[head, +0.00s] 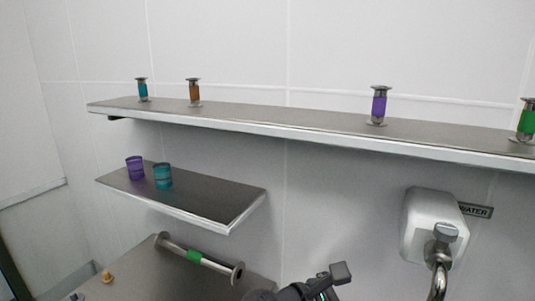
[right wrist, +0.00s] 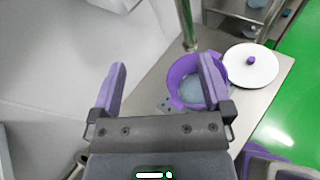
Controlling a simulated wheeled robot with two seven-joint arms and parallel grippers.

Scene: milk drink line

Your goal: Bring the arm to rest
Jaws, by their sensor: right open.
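My right gripper (right wrist: 161,61) shows in the right wrist view with its two purple fingers spread wide. Nothing is between the fingers. The right finger overlaps the view of a purple pot (right wrist: 177,76) with a pale grey-blue inside; I cannot tell the gap between them. In the head view, a dark piece of my own arm (head: 318,285) shows at the bottom edge; its fingers cannot be made out. My left gripper is in neither view.
An upper shelf (head: 240,112) holds several coloured-band canisters. A lower shelf (head: 215,200) holds a purple cup (head: 135,168) and a teal cup (head: 163,176). A water dispenser (head: 425,225) hangs at right.

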